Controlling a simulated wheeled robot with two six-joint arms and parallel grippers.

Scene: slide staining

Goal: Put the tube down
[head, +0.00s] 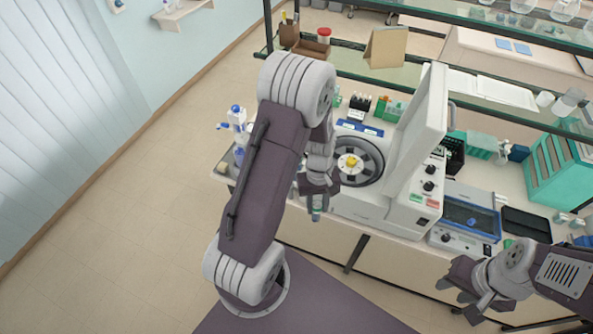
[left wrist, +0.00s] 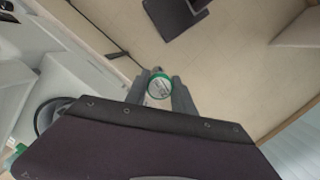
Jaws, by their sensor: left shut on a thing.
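Most of the tube is hidden by the gripper. My right gripper (head: 465,290) is at the lower right, in front of the bench, with its fingers apart and nothing visible between them.
The centrifuge lid (head: 424,120) stands raised, and its rotor (head: 355,162) is exposed. A rack of dark-capped tubes (head: 359,103) and green boxes (head: 389,110) stand behind it. A blue-windowed device (head: 468,216) and a black tray (head: 525,224) are to the right. A glass shelf (head: 480,95) runs above the bench.

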